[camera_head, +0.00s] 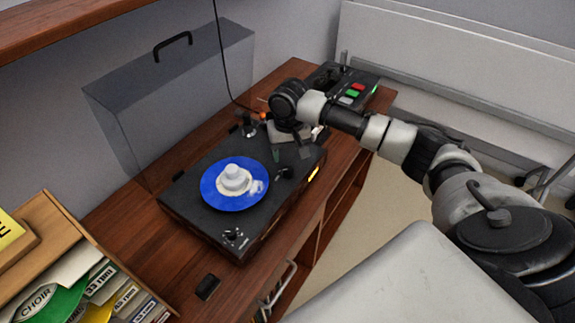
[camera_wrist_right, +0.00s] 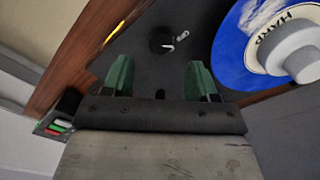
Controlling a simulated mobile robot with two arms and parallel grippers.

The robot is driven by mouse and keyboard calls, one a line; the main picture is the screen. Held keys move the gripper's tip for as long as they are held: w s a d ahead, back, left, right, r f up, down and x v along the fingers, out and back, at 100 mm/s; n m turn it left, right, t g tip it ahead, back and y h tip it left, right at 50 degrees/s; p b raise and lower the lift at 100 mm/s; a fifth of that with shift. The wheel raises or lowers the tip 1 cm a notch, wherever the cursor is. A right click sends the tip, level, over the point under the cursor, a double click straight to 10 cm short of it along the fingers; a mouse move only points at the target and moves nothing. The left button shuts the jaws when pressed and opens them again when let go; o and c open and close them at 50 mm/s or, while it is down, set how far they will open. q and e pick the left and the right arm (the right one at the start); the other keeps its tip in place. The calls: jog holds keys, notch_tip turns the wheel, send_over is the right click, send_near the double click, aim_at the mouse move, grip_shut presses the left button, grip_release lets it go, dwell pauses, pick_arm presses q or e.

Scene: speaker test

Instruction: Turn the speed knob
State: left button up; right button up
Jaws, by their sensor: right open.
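A black turntable (camera_head: 190,200) sits on the wooden cabinet, with a blue record (camera_head: 222,200) and a pale cylindrical piece on top. A round black knob (camera_wrist_right: 161,41) with a white mark is on its deck, between the record and the orange light; it also shows in the head view (camera_head: 284,172). A second, smaller control (camera_head: 234,237) with white marks is at the near corner. I cannot read which is the speed knob. My right gripper (camera_wrist_right: 160,80) is open above the deck, its green fingertips apart, short of the first knob. My left gripper is out of view.
A box with red and green buttons (camera_head: 352,94) stands behind my right gripper. A grey transparent cover with a handle (camera_head: 170,90) stands at the back left. A crate of records (camera_head: 70,262) is at the near left. A thin cable hangs above the cabinet.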

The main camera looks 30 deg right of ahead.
aim_at(288, 169)
notch_tip(288, 169, down, 5)
jog(key=shift+w+r, duration=0.1)
jog(key=shift+w, duration=0.05)
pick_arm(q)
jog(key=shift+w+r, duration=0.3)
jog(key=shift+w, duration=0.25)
pick_arm(e)
jog(key=shift+f, duration=0.8)
jog(key=shift+c, duration=0.3)
